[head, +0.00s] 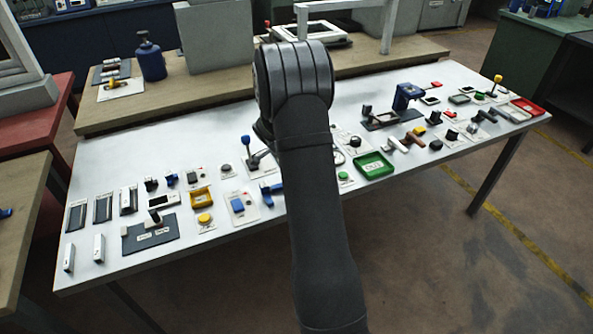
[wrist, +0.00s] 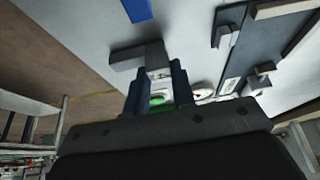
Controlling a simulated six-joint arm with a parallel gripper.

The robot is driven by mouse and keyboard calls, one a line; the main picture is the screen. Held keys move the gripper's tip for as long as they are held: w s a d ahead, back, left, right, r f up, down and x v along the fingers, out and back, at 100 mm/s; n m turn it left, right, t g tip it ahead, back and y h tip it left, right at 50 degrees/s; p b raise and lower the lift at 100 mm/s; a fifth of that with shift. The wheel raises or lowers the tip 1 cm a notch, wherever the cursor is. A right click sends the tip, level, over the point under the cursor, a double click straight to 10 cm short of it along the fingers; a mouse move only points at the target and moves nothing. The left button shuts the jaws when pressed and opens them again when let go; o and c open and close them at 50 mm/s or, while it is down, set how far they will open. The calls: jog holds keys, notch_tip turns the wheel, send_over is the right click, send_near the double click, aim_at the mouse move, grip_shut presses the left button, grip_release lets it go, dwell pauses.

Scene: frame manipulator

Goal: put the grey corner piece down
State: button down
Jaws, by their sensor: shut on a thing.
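The grey corner piece (wrist: 127,59) shows in the wrist view as an L shape at the fingertips. My gripper (wrist: 156,82) is shut on it, with one blue-grey finger on each side of one of its arms. The other arm sticks out to the left. A white surface lies behind the piece, and I cannot tell whether the piece touches it. In the head view my dark arm stands in front of the table's middle and hides the gripper and the piece.
The white table (head: 110,262) carries many small parts and fixtures, including a green tray (head: 374,165) and a yellow tray (head: 201,197). In the wrist view a blue strip (wrist: 137,9) lies above the piece and a dark plate with grey blocks (wrist: 232,75) lies to the right.

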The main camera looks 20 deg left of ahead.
jog(key=c, duration=1.2)
grip_release()
jog(key=shift+f, duration=0.1)
jog(key=v, duration=1.2)
jog(key=x, duration=1.2)
jog(key=shift+f, duration=0.1)
notch_tip(320, 180, up, 3)
jog(key=shift+f, duration=0.1)
jog(key=shift+r, duration=0.5)
